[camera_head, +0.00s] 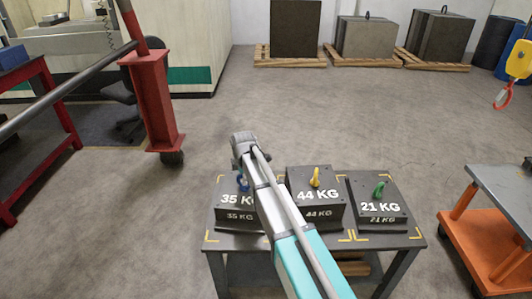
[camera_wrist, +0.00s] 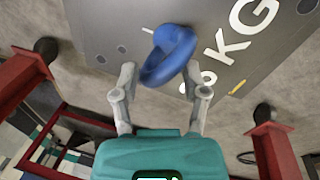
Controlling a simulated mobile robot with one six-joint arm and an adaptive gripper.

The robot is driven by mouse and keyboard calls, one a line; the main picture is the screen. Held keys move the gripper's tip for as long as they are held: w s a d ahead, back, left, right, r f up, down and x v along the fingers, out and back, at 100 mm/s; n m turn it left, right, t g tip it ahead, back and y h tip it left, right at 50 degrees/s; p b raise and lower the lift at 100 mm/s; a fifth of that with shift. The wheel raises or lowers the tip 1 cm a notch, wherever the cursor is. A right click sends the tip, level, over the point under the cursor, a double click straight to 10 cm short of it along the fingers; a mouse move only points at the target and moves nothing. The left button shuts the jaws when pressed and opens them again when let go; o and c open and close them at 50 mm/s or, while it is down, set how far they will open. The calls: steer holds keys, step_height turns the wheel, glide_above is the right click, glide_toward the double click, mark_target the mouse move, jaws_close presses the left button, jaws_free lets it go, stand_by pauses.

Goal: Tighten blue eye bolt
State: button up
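The blue eye bolt (camera_wrist: 168,54) stands on the dark 35 KG block (camera_head: 228,213); only a bit of its blue ring (camera_head: 243,184) shows past my arm in the head view. In the wrist view its ring is tilted and large. My gripper (camera_wrist: 160,72) has its two grey fingers spread, one on each side of the ring's near end. The fingers look apart from the ring, though contact on the right is hard to tell. The bolt's threaded shank and its seat are hidden.
The 44 KG block (camera_head: 320,212) with a yellow eye bolt (camera_head: 315,177) and the 21 KG block (camera_head: 377,209) with a green one (camera_head: 379,189) share the table (camera_head: 405,241). A yellow hook block (camera_head: 519,60) hangs at right above an orange cart (camera_head: 485,240). A red post (camera_head: 152,100) stands left.

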steer(key=n, duration=0.4)
steer(key=shift+y, duration=0.4)
steer(key=n+g, duration=0.1)
steer(key=n, duration=0.3)
steer(key=shift+y, duration=0.3)
steer(key=n, duration=0.3)
steer(key=shift+n+g, duration=0.3)
steer(key=shift+n, duration=0.1)
steer(key=n, duration=0.3)
steer(key=shift+d+n+g, duration=0.1)
steer(key=shift+n+g, duration=0.2)
steer(key=shift+n, duration=0.1)
step_height(320, 180, up, 14)
steer(key=d+p, duration=0.3)
steer(key=p, duration=1.1)
steer(key=s+d+r+m+p, duration=0.1)
steer(key=s+d+m, duration=0.4)
steer(key=m, duration=0.3)
steer(key=shift+s+d+m, duration=0.2)
steer(key=shift+s+m, duration=0.05)
steer(key=shift+m, duration=0.05)
steer(key=shift+r, duration=0.1)
